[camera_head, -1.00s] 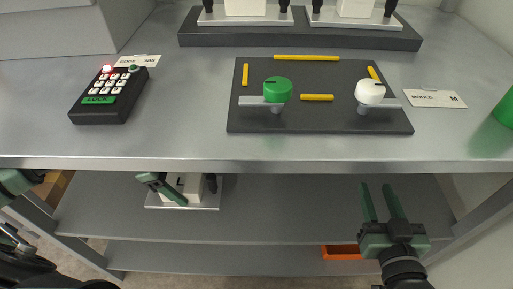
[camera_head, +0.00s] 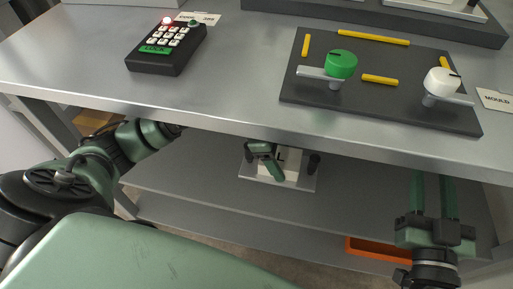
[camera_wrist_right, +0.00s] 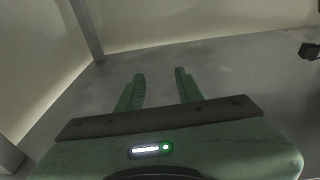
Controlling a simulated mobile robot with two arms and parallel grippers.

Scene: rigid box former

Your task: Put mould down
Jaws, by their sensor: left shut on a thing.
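The mould (camera_head: 291,161) is a white block with dark posts on a pale plate, under the counter in the head view. My left gripper (camera_head: 266,160) is shut on it at its left side and hides part of it. The mould is over the lower shelf (camera_head: 200,190); I cannot tell whether its plate touches the shelf. My right gripper (camera_head: 433,190) is open and empty, to the right of the mould. In the right wrist view its two fingers (camera_wrist_right: 160,92) stand apart with nothing between them.
The counter's front edge (camera_head: 300,142) is above the mould. On the counter are a keypad (camera_head: 166,48) with a red light and a dark panel (camera_head: 384,75) with green and white knobs. An orange bin (camera_head: 375,250) sits low at right. The shelf between the grippers looks clear.

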